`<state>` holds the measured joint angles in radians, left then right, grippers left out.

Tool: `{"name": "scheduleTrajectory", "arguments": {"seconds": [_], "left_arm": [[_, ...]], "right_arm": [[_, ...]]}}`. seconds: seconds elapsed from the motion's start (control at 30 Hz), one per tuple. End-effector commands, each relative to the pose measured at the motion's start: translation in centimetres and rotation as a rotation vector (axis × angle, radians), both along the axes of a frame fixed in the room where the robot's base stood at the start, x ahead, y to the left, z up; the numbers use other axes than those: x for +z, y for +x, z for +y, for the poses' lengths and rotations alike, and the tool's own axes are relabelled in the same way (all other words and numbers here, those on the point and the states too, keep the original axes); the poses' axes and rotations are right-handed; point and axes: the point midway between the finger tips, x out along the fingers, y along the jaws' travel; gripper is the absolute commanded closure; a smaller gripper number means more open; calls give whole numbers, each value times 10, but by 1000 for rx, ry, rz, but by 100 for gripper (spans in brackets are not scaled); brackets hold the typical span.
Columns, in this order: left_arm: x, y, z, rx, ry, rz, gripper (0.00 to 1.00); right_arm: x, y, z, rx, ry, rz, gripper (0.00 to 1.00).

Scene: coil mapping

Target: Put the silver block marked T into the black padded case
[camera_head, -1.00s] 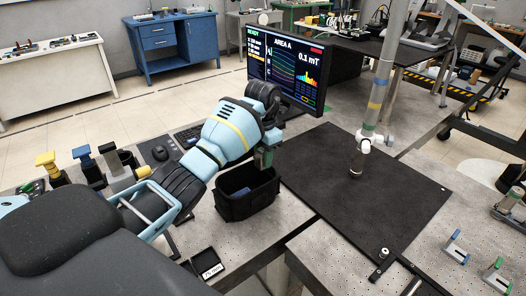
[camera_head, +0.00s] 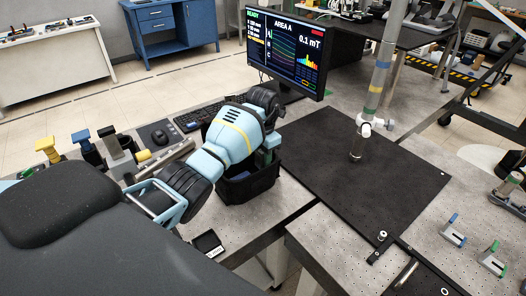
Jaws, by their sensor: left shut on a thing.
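The black padded case (camera_head: 248,190) stands open on the grey table, left of the black mat. My left gripper (camera_head: 267,152) reaches over the case from the left and is shut on a small grey-green block (camera_head: 270,145). The block is at the case opening, near its back right rim. Its lower end is hidden behind the arm and case wall, so I cannot tell if it touches the bottom. No T mark can be read on it. My right gripper is out of view.
A monitor (camera_head: 286,52) and keyboard (camera_head: 196,117) stand behind the case. A post (camera_head: 373,90) rises from the black mat (camera_head: 345,185). Yellow, blue and silver upright pieces (camera_head: 116,147) stand at left. A small black tray (camera_head: 208,243) lies in front.

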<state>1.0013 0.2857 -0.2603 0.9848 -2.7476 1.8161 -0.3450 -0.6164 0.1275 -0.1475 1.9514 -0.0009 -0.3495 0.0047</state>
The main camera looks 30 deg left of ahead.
Motion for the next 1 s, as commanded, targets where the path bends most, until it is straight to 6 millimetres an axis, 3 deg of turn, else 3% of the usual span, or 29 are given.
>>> {"name": "scheduleTrajectory", "arguments": {"seconds": [0.5, 1.0], "left_arm": [[-35, 0, 0, -1, 0, 2, 98], [-40, 0, 0, -1, 1, -1, 98]], "right_arm": [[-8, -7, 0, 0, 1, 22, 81], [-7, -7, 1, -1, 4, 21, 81]]}}
